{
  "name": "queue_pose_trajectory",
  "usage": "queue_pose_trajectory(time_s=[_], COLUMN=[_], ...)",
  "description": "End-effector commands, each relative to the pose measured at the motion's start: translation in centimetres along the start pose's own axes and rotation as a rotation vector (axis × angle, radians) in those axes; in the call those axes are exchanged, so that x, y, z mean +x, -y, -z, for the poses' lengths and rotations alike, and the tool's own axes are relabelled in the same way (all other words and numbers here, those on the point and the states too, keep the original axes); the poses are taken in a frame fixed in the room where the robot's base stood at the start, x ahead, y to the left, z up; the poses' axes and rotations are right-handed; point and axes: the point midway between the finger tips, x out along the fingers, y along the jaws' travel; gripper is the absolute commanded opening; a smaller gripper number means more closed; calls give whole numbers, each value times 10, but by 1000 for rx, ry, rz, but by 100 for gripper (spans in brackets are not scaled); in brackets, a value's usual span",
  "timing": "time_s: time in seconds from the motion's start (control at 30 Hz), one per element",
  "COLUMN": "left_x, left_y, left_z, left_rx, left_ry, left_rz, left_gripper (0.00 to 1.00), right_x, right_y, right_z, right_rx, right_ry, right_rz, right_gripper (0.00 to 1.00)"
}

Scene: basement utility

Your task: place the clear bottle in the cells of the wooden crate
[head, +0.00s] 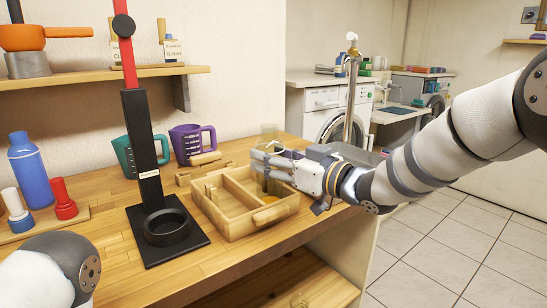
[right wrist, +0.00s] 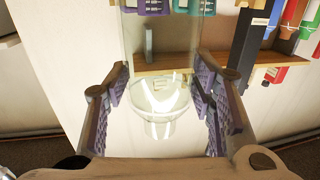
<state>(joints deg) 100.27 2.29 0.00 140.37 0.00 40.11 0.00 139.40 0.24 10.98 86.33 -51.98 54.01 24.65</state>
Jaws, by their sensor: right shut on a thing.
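The wooden crate (head: 237,226) stands on the workbench in the head view, with dividers that split it into cells. My right gripper (head: 272,165) is over the crate's right side and shut on the clear bottle (head: 268,132). Only a faint, see-through part of the bottle shows above the fingers. In the right wrist view the bottle (right wrist: 159,97) is between the two purple-padded fingers of the gripper (right wrist: 165,105). The fingers hide part of the crate's right cells. My left gripper is outside the head view; only part of its arm shows at bottom left.
A black stand (head: 147,160) with a ring base is left of the crate. Teal (head: 123,156) and purple (head: 186,146) jugs are behind it. A blue bottle (head: 30,172) and a red peg (head: 62,201) are at far left. Bare bench (head: 105,236) lies at the front left.

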Motion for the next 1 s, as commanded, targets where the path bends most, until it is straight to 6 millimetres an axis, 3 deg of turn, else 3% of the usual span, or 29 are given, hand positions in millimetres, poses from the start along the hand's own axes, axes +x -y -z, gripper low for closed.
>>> queue_pose_trajectory(time_s=[0.07,0.1,0.17,0.2,0.57,1.0], left_x=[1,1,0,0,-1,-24], left_y=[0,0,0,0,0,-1], left_z=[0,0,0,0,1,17], left_rx=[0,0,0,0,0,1], left_ry=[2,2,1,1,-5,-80], left_rz=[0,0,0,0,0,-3], left_gripper=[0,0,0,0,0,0], right_x=[0,0,0,0,-3,-106], right_y=[0,0,0,0,0,0], right_z=[-3,-3,-3,-3,2,6], right_rx=[1,2,1,1,0,-2], right_ry=[-1,0,1,1,1,-3], right_rz=[0,0,0,0,-1,-1], right_gripper=[11,54,68,70,70,70])
